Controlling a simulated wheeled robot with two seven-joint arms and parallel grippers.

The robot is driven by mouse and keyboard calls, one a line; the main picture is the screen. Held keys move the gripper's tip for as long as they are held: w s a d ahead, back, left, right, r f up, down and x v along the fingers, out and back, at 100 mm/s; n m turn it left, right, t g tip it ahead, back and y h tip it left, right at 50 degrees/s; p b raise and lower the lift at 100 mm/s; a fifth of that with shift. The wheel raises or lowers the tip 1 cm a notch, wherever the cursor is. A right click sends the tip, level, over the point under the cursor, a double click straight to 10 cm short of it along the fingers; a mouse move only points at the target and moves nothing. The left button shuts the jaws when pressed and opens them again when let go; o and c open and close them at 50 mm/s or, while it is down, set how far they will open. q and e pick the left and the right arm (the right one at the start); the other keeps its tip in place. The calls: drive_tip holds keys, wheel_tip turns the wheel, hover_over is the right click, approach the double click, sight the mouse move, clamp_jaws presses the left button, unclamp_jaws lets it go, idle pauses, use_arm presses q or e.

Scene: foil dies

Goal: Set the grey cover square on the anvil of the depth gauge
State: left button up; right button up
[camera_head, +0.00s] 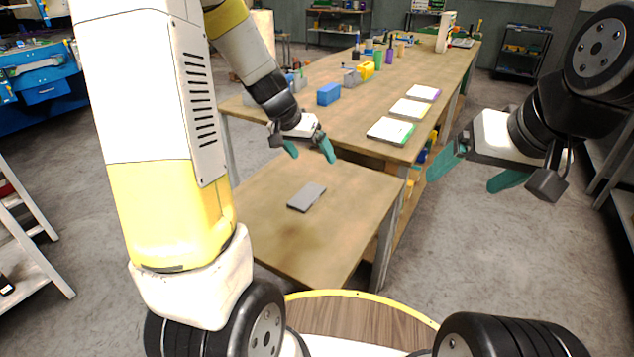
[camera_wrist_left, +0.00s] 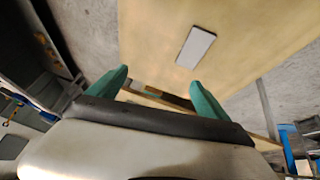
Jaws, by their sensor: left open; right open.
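The grey cover (camera_head: 307,196), a flat rectangular plate, lies alone on the low near table. It also shows in the left wrist view (camera_wrist_left: 195,47), beyond the fingertips and apart from them. My left gripper (camera_head: 309,151) is open and empty, above the table on the far side of the cover; its teal fingers also show in the left wrist view (camera_wrist_left: 159,78). My right gripper (camera_head: 474,172) is open and empty, over the floor right of the tables. A pale upright stand (camera_head: 444,33) at the bench's far end may be the depth gauge; its anvil cannot be made out.
The low table (camera_head: 345,220) is otherwise bare. A white ladder (camera_head: 30,235) stands at left.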

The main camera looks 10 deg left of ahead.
use_arm(q)
drive_tip(key=m+y, duration=0.1)
drive_tip(key=y, duration=0.1)
approach(307, 195)
drive_tip(key=shift+w+a+g, duration=0.1)
drive_tip(key=shift+w+g, duration=0.1)
drive_tip(key=shift+g, duration=0.1)
drive_tip(key=x, duration=0.8)
drive_tip(key=shift+r, duration=0.1)
drive_tip(key=shift+c, duration=0.2)
drive_tip(key=c, duration=1.6)
